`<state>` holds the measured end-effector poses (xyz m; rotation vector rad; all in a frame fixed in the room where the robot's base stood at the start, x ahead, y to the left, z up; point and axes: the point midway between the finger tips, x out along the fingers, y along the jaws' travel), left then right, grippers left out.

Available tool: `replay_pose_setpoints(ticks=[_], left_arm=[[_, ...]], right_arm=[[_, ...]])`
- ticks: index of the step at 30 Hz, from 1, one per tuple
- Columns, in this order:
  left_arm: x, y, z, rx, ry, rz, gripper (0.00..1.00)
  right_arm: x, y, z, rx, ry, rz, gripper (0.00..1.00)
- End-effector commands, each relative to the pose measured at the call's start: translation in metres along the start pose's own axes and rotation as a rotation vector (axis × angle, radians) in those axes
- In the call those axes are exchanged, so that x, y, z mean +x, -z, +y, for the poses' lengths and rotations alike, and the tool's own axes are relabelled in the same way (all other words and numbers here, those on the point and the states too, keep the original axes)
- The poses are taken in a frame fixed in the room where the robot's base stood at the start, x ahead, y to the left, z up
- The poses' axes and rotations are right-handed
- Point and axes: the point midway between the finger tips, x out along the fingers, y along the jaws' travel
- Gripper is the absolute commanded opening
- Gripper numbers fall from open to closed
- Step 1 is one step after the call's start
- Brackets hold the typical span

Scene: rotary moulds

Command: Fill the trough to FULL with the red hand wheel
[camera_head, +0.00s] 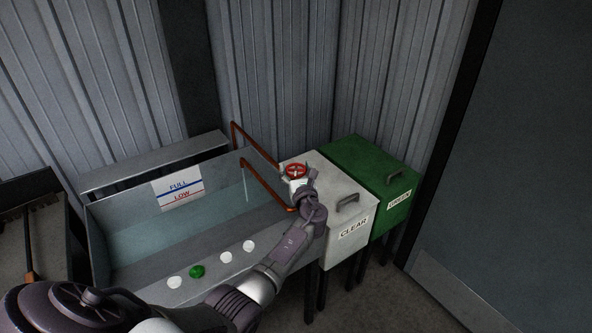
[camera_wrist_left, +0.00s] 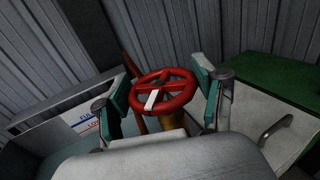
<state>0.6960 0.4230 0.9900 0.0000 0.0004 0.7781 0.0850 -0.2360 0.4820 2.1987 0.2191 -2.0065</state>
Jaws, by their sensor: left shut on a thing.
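The red hand wheel (camera_head: 294,169) sits on the copper pipework beside the trough (camera_head: 92,232). My left gripper (camera_head: 300,182) is at the wheel and shut on it. In the left wrist view, the wheel (camera_wrist_left: 165,88) lies between the two fingers, with one white spoke toward me. A copper spout (camera_head: 262,181) reaches over the trough, and a thin pale stream (camera_head: 244,187) falls from it. The water (camera_head: 160,236) stands around the lower part of the FULL/LOW sign (camera_head: 178,188); its exact level is hard to tell. My right gripper is not in view.
A white CLEAR bin (camera_head: 342,252) stands just right of the wheel, with a green GREEN bin (camera_head: 385,150) beyond it. White discs (camera_head: 226,257) and a green one (camera_head: 197,271) line the trough's front. A broom (camera_head: 28,250) stands at left.

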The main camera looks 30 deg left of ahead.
Motion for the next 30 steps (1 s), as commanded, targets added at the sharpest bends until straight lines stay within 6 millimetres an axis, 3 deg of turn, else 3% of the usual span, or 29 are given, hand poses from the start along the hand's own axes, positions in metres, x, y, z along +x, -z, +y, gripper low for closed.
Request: replay_pose_setpoints(ticks=[4, 5, 9, 21, 26, 30], left_arm=[[0.000, 0.000, 0.000, 0.000, 0.001, 0.000, 0.35], [0.000, 0.000, 0.000, 0.000, 0.001, 0.000, 0.75], [0.000, 0.000, 0.000, 0.000, 0.001, 0.000, 0.95], [-0.005, 0.001, 0.000, -0.001, 0.002, 0.000, 0.95], [-0.030, 0.001, 0.000, -0.002, 0.003, 0.001, 0.95], [-0.061, 0.001, 0.000, -0.002, 0.004, 0.001, 0.95]], right_arm=[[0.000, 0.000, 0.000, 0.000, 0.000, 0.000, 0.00], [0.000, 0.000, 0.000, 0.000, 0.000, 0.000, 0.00], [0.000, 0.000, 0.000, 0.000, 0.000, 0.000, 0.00], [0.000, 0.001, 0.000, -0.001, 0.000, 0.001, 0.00], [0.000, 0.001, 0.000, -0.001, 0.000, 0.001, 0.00], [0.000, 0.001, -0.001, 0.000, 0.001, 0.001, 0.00]])
